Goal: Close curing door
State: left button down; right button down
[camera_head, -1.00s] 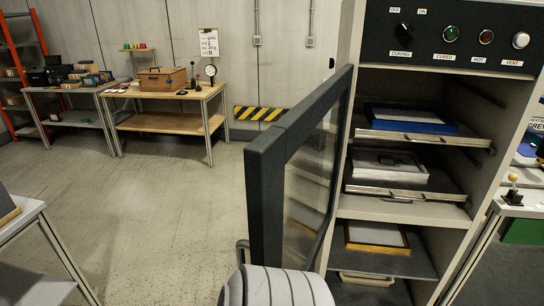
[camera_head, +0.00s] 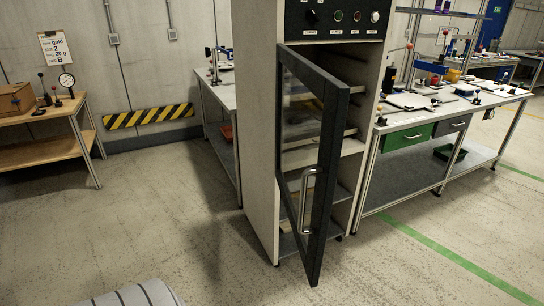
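The curing door (camera_head: 334,155) is a dark-framed glass door on the front of the tall grey curing cabinet (camera_head: 262,130). It stands partly open, hinged on the cabinet's left side, its free edge swung out toward me. A vertical metal handle (camera_head: 305,200) is on its outer face. Shelves show through the glass and in the gap at the right. The control panel (camera_head: 335,17) with a knob and coloured buttons sits above the door. Neither of my grippers shows in the head view.
A long workbench (camera_head: 440,110) with drawers and tools stands right of the cabinet. A wooden-topped table (camera_head: 45,150) stands at the left. A striped grey rounded part, seemingly mine, shows at the bottom left. The floor (camera_head: 180,220) before the cabinet is clear.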

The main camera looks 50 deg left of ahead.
aim_at(335, 95)
jog(key=u, duration=1.5)
jog(key=i, duration=1)
jog(key=z, duration=1.3)
jog(key=k, duration=0.85)
jog(key=u, duration=0.2)
